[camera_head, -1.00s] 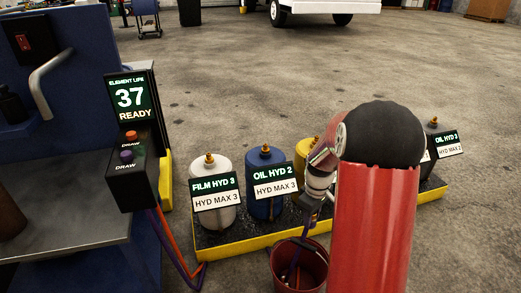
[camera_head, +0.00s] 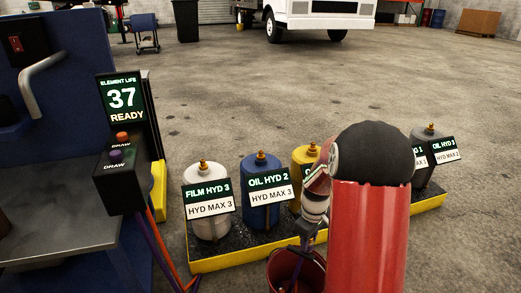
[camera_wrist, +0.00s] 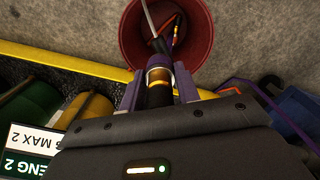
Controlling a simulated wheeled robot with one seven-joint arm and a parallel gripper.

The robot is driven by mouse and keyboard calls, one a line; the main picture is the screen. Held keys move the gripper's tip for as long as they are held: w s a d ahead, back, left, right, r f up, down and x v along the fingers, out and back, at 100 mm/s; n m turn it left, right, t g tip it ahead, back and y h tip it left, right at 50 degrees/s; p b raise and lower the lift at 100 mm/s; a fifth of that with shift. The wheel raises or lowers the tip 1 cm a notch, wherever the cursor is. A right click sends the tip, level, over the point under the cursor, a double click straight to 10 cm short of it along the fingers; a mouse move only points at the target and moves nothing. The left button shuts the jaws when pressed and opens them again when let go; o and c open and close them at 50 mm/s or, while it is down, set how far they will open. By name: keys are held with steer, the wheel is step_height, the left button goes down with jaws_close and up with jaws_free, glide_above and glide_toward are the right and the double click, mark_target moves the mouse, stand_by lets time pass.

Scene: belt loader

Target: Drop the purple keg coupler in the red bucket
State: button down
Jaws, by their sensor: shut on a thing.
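The red bucket (camera_head: 312,280) stands on the floor in front of the yellow-edged tray, partly cut off by the lower edge and hidden by my arm. In the wrist view the red bucket (camera_wrist: 196,48) opens just beyond my fingertips. My gripper (camera_wrist: 160,85) is shut on the purple keg coupler (camera_wrist: 158,72), which shows a purple rim, a brass-coloured ring and a dark body. The coupler points toward the bucket and overlaps its near rim in the picture; I cannot tell its height. In the head view my gripper (camera_head: 301,252) is small above the bucket.
The bucket holds a grey rod and an orange-tipped piece (camera_wrist: 174,30). The yellow-edged tray (camera_head: 240,258) carries several labelled canisters, including a blue one (camera_head: 260,210). Purple and orange hoses hang from the draw console (camera_head: 120,180). Floor behind is open.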

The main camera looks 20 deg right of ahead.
steer(key=c, duration=0.9)
jaws_free()
steer(key=shift+c, duration=0.2)
